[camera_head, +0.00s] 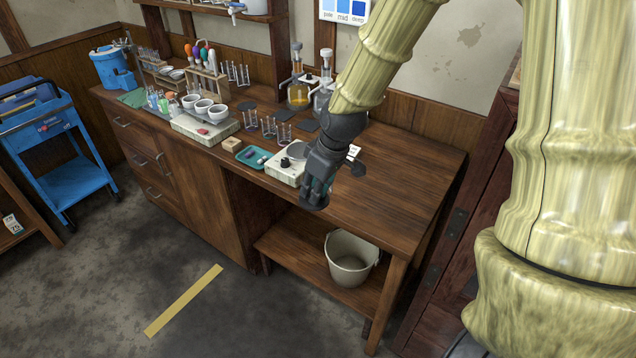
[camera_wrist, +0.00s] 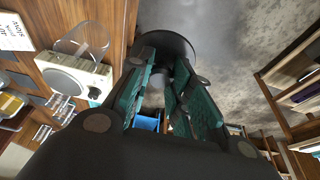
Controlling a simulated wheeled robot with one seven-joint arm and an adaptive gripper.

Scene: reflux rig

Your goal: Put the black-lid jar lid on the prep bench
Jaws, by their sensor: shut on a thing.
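My gripper (camera_head: 318,182) is shut on the black jar lid (camera_wrist: 172,42), a dark round disc at the fingertips in the wrist view. My gripper also shows in the wrist view (camera_wrist: 168,75), with its teal finger pads on either side. In the head view the lid (camera_head: 315,203) is a dark shape below the gripper, partly hidden by the fingers. It appears at the front edge of the wooden prep bench (camera_head: 405,178); its height above the top is unclear. The jar itself cannot be made out.
A pale hotplate-like device (camera_head: 284,174) stands left of my gripper; it also shows in the wrist view (camera_wrist: 75,75). A teal tray (camera_head: 247,157) lies farther left. The bench's right end is clear. A bucket (camera_head: 350,262) stands below.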

